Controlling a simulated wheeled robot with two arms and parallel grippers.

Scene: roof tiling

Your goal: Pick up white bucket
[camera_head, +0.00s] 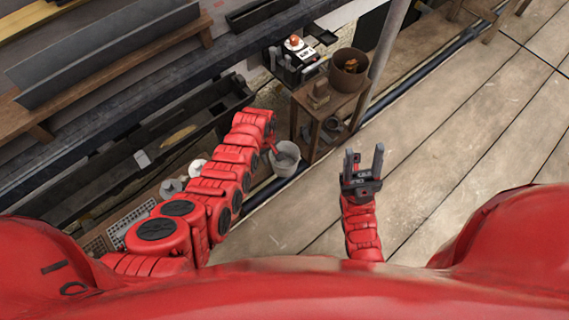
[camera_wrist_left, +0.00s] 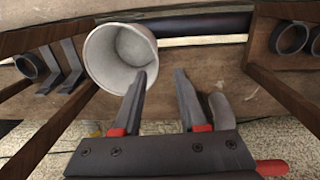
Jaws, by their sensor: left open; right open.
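The white bucket (camera_head: 285,163) stands on the floor beside the wooden stand in the head view. In the left wrist view the bucket (camera_wrist_left: 108,58) shows its open mouth and empty inside, up and left of my fingers. My left gripper (camera_head: 272,147) is at the bucket's upper left in the head view, its fingers partly hidden. In the wrist view my left gripper (camera_wrist_left: 160,74) is open with nothing between its fingers. Its left fingertip overlaps the bucket's right rim; I cannot tell if they touch. My right gripper (camera_head: 364,155) is open and empty over the floor.
A wooden stand (camera_head: 306,108) with a brown pot (camera_head: 349,70) on it is just right of the bucket. A grey pole (camera_head: 385,50) rises behind. A dark pipe (camera_head: 420,75) runs along the floor. The planked floor at right is clear.

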